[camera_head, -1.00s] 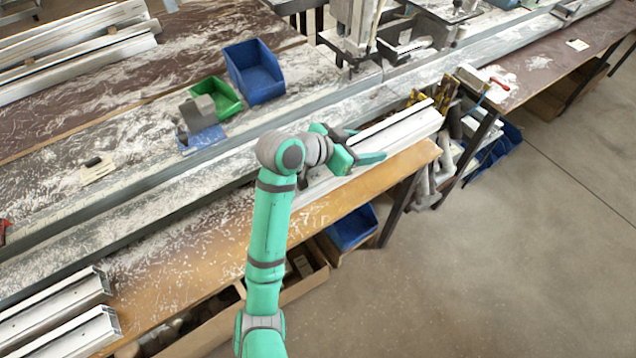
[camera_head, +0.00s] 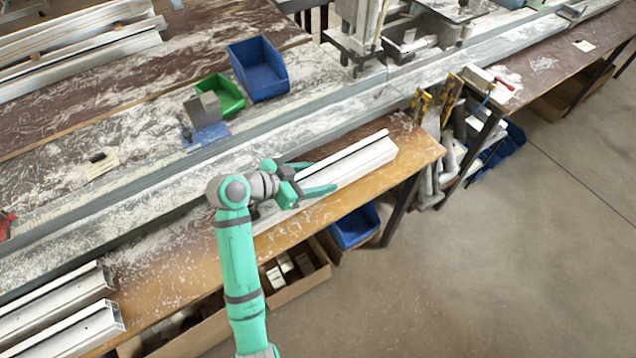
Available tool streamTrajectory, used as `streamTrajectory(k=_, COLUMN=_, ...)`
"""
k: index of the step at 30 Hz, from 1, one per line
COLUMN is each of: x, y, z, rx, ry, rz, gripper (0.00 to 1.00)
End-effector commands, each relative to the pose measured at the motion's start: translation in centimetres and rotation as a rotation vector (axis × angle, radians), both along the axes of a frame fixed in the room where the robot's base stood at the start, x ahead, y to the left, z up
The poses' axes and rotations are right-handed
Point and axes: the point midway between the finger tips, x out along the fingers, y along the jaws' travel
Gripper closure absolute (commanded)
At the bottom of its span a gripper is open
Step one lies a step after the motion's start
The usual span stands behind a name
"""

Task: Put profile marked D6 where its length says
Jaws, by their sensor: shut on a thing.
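A white profile (camera_head: 350,164) with a dark groove along its top lies lengthwise over the front wooden bench strip. My gripper (camera_head: 312,180) is shut on this profile near its middle, with one green finger on each side. The profile's left part is partly hidden behind my gripper and arm. No D6 mark is legible on it. More white profiles (camera_head: 68,335) lie at the lower left of the bench, and others (camera_head: 80,45) lie in a stack at the upper left. Their marks cannot be read.
A green bin (camera_head: 228,95), a blue bin (camera_head: 258,70) and a grey block on a blue base (camera_head: 205,125) stand behind the long metal rail (camera_head: 150,190). Clamps (camera_head: 447,98) hang at the bench's right end. The wooden strip (camera_head: 180,270) left of my arm is mostly clear.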

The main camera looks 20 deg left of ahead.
Motion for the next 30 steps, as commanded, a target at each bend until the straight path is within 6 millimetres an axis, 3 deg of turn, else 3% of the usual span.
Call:
streamTrajectory(k=6, x=0.0, y=0.1, z=-2.6, rx=-0.001, ry=0.000, rz=0.003, gripper=0.88)
streamTrajectory(k=19, x=0.0, y=0.0, z=-3.1, rx=0.000, ry=0.000, rz=0.001, gripper=0.88)
streamTrajectory(k=20, x=0.0, y=0.0, z=-3.3, rx=0.000, ry=0.002, rz=0.002, gripper=0.43)
streamTrajectory(k=22, x=0.0, y=0.0, z=-3.2, rx=0.000, ry=0.002, rz=0.002, gripper=0.27)
streamTrajectory(k=30, x=0.0, y=0.0, z=-3.2, rx=-0.001, ry=0.002, rz=0.001, gripper=0.27)
